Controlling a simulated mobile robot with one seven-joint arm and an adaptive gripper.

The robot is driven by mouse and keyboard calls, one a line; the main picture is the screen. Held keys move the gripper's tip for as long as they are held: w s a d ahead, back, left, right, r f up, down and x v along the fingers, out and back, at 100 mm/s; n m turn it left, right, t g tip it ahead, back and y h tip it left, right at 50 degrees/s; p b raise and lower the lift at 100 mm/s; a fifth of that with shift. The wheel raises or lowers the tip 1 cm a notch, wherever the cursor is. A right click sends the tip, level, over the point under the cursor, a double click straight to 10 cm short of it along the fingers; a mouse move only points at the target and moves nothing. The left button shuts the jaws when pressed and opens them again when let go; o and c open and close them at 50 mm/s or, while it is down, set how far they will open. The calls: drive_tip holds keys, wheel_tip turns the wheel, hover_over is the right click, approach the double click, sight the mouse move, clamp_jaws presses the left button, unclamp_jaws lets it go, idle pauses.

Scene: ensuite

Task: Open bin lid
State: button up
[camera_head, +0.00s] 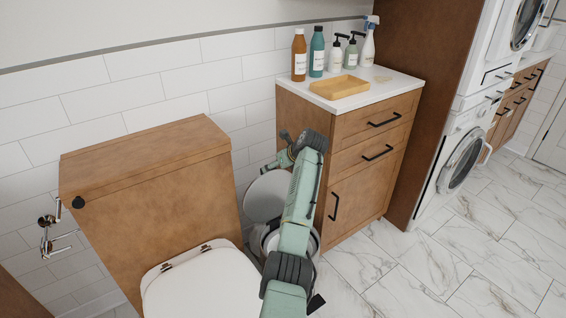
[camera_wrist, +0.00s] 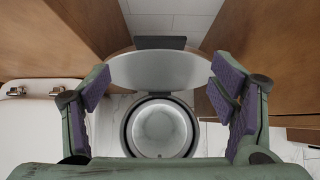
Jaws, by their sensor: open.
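The bin (camera_head: 257,243) stands on the floor between the toilet and the wooden cabinet, partly hidden by my arm. Its round pale lid (camera_head: 265,197) is raised and tilted up behind the opening. In the wrist view the open bin (camera_wrist: 160,128) shows a dark rim and an empty-looking light inside. My gripper (camera_head: 283,159) is above the bin beside the cabinet. Its purple-padded fingers (camera_wrist: 163,80) are wide apart, with nothing held. I cannot tell whether a finger touches the lid.
The toilet (camera_head: 200,285) with its wooden tank stands close on the left. The cabinet (camera_head: 365,150) on the right carries bottles and a yellow tray (camera_head: 339,87). The gap around the bin is narrow. The marble floor (camera_head: 450,255) at right is clear.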

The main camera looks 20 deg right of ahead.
drive_tip(key=shift+v, duration=1.8)
